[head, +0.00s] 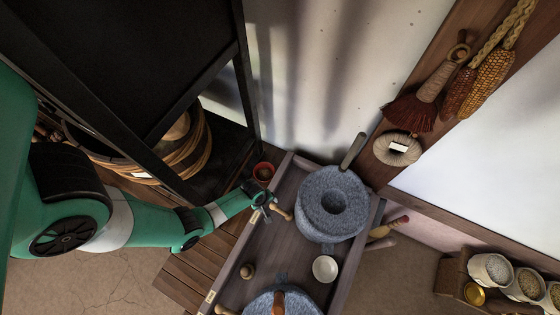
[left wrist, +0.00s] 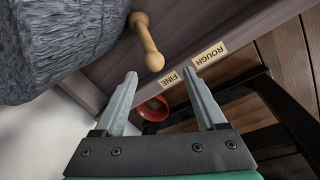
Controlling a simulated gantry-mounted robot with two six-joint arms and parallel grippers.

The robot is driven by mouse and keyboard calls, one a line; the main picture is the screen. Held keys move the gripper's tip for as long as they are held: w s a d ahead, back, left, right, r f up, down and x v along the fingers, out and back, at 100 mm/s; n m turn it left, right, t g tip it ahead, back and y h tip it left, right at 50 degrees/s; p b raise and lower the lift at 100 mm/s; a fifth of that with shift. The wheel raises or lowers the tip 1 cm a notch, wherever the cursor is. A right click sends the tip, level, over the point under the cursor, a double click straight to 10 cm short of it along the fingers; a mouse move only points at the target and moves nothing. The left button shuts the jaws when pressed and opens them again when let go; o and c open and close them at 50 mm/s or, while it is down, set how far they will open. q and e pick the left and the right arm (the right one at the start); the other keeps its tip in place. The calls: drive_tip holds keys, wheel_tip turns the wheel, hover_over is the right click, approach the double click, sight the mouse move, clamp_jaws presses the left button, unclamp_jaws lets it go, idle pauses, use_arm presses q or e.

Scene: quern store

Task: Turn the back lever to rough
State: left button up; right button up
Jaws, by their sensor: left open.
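The back lever, a pale wooden turned handle with a round knob, shows in the head view (head: 283,212) and in the left wrist view (left wrist: 148,42). It lies beside the back quern (head: 345,225), a grey stone ring. In the left wrist view, the FINE label (left wrist: 170,80) and the ROUGH label (left wrist: 209,55) sit on the tray edge. The knob points nearer FINE than ROUGH. My left gripper (head: 268,208) is open, its fingertips (left wrist: 160,75) on either side of the knob's line; I cannot tell whether the knob is between them. My right gripper is out of view.
A second stone quern (head: 262,303) stands at the tray's front, with a white bowl (head: 325,268) and a wooden knob (head: 248,271) nearby. A red pot (head: 263,171) stands behind the gripper. A black frame (head: 247,80) rises at the left.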

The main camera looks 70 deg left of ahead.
sight(275, 208)
use_arm(q)
drive_tip(key=w+f+b, duration=0.1)
drive_tip(key=f+b, duration=0.1)
drive_tip(key=f, duration=0.1)
drive_tip(key=f+b, duration=0.3)
drive_tip(key=w+f+b, duration=0.1)
drive_tip(key=f+b, duration=0.2)
drive_tip(key=shift+w+a+f, duration=0.2)
drive_tip(key=shift+w+f, duration=0.15)
drive_tip(key=shift+w+f+b, duration=0.15)
drive_tip(key=shift+f+b, duration=0.45)
drive_tip(key=shift+b, duration=0.05)
drive_tip(key=shift+r, duration=0.1)
clamp_jaws()
